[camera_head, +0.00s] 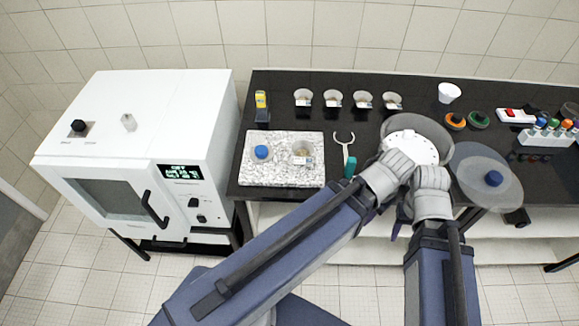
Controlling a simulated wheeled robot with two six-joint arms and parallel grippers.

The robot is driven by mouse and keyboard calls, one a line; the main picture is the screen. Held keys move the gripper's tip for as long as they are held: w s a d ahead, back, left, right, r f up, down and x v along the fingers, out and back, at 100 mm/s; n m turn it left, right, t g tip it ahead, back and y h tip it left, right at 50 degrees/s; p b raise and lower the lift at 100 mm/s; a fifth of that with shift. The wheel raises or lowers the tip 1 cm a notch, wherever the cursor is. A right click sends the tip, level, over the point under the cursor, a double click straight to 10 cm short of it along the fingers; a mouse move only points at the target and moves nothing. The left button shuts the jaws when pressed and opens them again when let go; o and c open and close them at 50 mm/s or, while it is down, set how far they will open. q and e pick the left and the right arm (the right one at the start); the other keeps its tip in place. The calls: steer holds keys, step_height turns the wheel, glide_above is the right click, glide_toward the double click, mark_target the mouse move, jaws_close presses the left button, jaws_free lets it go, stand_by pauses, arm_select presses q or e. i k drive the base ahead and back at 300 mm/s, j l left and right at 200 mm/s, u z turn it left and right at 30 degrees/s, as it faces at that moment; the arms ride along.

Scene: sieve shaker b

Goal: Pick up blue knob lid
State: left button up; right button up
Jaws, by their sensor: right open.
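A large clear round lid with a blue knob (493,178) is at the right, at the table's front edge, to the right of my wrists. A smaller blue knob (262,152) on a pale round piece sits on the speckled slab at the left. My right gripper (430,168) is open, at the front of the round grey pan, left of the large lid and apart from its knob. My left gripper (392,168) is close beside it on the left. Its fingers are hard to make out against the pan and wrists.
A round grey pan with a white perforated plate (408,140) stands behind my wrists. The speckled slab (250,178) also holds a small cup (302,150). Several cups line the back. A white oven (140,140) stands left. Bottles (553,125) stand far right.

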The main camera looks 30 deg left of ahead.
mark_target(261, 153)
steer(key=k+j+u, duration=0.25)
steer(key=u, duration=0.25)
steer(key=k+j+u, duration=0.15)
steer(key=j+u, duration=0.3)
steer(key=l, duration=0.1)
